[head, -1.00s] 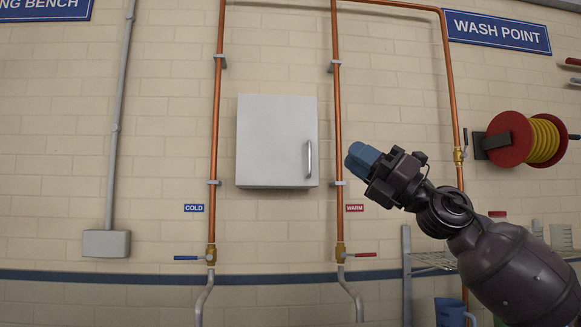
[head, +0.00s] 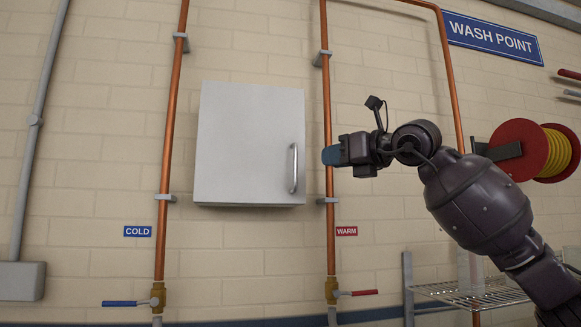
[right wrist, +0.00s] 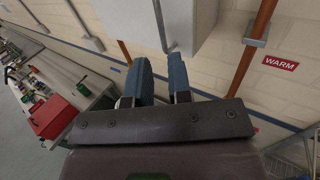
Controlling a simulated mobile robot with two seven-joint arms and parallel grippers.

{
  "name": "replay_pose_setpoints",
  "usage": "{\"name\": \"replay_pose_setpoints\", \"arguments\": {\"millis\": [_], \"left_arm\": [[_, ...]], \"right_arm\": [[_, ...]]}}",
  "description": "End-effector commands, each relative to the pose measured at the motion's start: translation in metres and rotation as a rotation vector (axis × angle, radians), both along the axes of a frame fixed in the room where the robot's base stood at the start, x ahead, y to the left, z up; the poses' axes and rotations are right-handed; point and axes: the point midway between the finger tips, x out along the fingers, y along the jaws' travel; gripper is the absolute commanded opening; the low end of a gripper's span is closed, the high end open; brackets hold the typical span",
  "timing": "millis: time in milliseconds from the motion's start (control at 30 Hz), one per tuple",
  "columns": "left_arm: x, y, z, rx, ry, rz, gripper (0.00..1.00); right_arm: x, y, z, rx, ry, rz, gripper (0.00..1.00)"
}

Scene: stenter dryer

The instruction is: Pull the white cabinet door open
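The white cabinet (head: 245,140) hangs on the wall, its door shut. A vertical silver bar handle (head: 294,168) is near the door's right edge. My right gripper (head: 325,155) points left toward the handle, a little to its right in the head view and in front of the copper pipe. In the right wrist view, the two blue fingers (right wrist: 160,68) are parted with nothing between them. The handle (right wrist: 160,25) shows just beyond the fingertips, roughly in line with the gap, and the white cabinet (right wrist: 201,22) is behind it. My left gripper is out of view.
Copper pipes (head: 172,120) (head: 328,110) run on both sides of the cabinet, with blue and red valve levers (head: 120,303) (head: 364,292) below. A hose reel (head: 525,150) and a wire shelf (head: 470,291) are at right. The wall below the cabinet is clear.

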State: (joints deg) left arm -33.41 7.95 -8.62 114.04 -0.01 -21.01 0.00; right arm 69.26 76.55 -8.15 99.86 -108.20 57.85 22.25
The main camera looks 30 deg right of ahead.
Motion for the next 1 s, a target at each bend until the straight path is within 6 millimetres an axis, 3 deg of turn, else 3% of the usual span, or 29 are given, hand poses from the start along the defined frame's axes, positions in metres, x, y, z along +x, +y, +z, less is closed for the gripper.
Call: {"name": "replay_pose_setpoints", "arguments": {"millis": [167, 600, 1000], "left_arm": [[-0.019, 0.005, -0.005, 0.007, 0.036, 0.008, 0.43], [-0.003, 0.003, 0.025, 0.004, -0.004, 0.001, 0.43], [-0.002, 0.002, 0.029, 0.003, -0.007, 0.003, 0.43]], "right_arm": [[0.016, 0.006, 0.001, 0.009, 0.002, 0.006, 0.19], [0.082, 0.030, 0.002, 0.008, 0.001, 0.006, 0.19], [0.102, 0.036, -0.001, 0.006, 0.001, 0.005, 0.19]]}}
